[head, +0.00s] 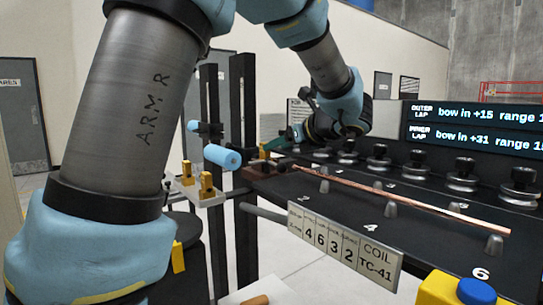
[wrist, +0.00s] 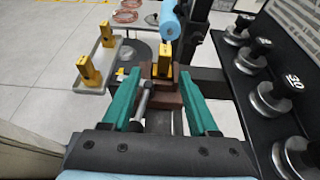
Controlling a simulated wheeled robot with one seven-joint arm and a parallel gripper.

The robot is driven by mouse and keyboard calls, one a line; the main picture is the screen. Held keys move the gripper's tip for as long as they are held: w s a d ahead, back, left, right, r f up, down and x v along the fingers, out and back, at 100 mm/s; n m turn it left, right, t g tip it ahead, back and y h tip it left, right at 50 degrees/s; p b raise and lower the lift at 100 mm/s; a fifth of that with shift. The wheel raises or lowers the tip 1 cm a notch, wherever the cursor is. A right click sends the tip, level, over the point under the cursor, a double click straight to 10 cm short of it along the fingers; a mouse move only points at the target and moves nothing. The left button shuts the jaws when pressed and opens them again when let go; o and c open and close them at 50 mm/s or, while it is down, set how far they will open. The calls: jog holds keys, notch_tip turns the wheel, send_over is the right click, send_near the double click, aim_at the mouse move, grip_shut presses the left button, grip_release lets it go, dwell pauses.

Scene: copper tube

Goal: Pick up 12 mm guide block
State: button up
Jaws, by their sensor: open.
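Two yellow blocks stand on a pale shelf (wrist: 103,68), one at its far end (wrist: 107,34) and one at its near end (wrist: 88,70). They also show on the shelf in the head view, the left one (head: 187,172) and the right one (head: 207,185). A third yellow block (wrist: 162,62) sits in a brown holder (wrist: 166,90). I cannot read a size on any block. My gripper (wrist: 159,73) is open, its green fingers pointing toward the holder, with the third block between their tips in the picture. Contact cannot be told. It also shows in the head view (head: 268,146).
A copper tube (head: 400,198) lies along the black bench on grey pegs. A row of dark-topped rollers (wrist: 270,97) stands right of my gripper. A blue cylinder (wrist: 169,20) and black posts (head: 243,115) rise near the holder. A metal rod (wrist: 143,100) lies between my fingers in the picture.

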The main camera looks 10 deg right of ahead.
aim_at(261, 151)
jog(key=p+x, duration=0.1)
jog(key=x, duration=0.4)
jog(key=shift+w+f, duration=0.1)
jog(key=shift+w, duration=0.35)
jog(key=p+x, duration=0.2)
jog(key=x, duration=0.2)
jog(key=shift+w+p, duration=0.15)
jog(key=shift+p, duration=0.15)
jog(key=shift+w+a+f, duration=0.15)
jog(key=shift+w+f, duration=0.05)
jog(key=shift+w, duration=0.25)
grip_shut()
